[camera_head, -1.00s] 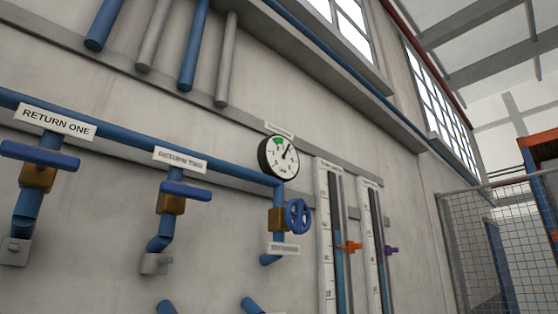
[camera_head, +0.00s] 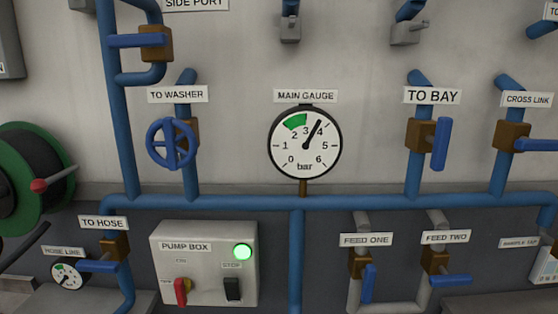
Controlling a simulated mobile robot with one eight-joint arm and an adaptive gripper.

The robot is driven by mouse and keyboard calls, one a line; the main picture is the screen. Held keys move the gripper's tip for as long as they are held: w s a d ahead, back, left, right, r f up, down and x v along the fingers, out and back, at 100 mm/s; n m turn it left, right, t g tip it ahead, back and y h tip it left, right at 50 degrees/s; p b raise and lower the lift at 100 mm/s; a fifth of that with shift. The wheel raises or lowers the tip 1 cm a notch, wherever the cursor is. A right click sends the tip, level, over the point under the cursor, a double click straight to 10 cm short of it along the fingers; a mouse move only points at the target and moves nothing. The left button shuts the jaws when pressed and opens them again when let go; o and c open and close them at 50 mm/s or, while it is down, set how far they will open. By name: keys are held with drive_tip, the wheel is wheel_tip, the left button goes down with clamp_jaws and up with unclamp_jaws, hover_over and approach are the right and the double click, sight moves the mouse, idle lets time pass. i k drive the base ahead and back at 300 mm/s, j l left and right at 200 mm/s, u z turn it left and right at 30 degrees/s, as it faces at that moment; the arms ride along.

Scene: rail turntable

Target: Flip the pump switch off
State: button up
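The pump box (camera_head: 207,292), a light grey panel, is on the wall at the lower middle-left of the head view. It carries a red switch handle (camera_head: 182,291), standing roughly upright, with small lettering around it that I cannot read surely. To its right is a black switch (camera_head: 232,288) under a label that seems to read STOP. A round green lamp (camera_head: 243,252) at the box's upper right is lit bright. My gripper is not in view.
The main gauge (camera_head: 305,143) above has its needle between 3 and 4. Blue pipes (camera_head: 350,202) run around the box. Nearby are the TO HOSE valve (camera_head: 99,266), the FEED ONE valve (camera_head: 368,284) and a green hose reel (camera_head: 20,150).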

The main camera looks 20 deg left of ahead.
sight(231, 286)
drive_tip(key=u, duration=1.65)
